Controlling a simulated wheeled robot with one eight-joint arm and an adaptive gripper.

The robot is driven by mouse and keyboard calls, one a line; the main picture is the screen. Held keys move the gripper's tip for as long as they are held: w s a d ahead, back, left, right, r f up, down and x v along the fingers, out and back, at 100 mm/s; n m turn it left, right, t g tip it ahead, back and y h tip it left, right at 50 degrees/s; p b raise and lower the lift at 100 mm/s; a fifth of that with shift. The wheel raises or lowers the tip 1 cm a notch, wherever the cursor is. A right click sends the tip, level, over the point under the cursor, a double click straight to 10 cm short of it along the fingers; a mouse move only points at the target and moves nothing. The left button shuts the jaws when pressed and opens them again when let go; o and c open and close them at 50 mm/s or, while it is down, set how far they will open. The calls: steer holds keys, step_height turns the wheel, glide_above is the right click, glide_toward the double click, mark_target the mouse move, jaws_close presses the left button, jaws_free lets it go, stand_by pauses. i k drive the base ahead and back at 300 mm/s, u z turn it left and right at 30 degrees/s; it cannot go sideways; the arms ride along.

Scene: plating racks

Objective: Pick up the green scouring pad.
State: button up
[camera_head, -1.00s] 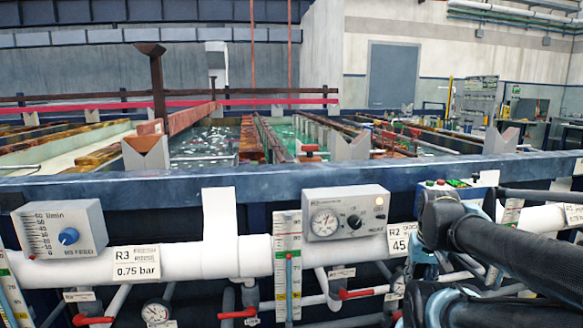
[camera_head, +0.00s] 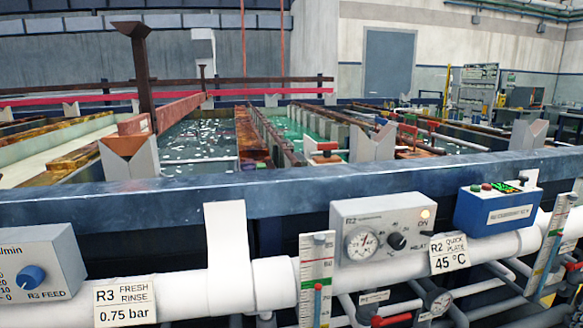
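I cannot make out a green scouring pad for sure in the head view. A small dark and green patch (camera_head: 508,187) shows on top of a blue control box (camera_head: 497,211) at the right; it is too small to tell what it is. My gripper and arm are out of the picture.
A long blue-grey rail (camera_head: 290,189) crosses in front of the tanks. Below it run a white pipe (camera_head: 190,288), a grey R2 gauge box (camera_head: 383,228), an R3 feed box (camera_head: 40,264) and red-handled valves (camera_head: 391,320). Green liquid fills a tank (camera_head: 300,135) behind.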

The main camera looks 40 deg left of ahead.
mark_target(261, 166)
steer(key=u, duration=0.05)
steer(key=k, duration=1.05)
steer(key=u, duration=1.75)
steer(key=i, duration=0.5)
steer(key=u, duration=1.2)
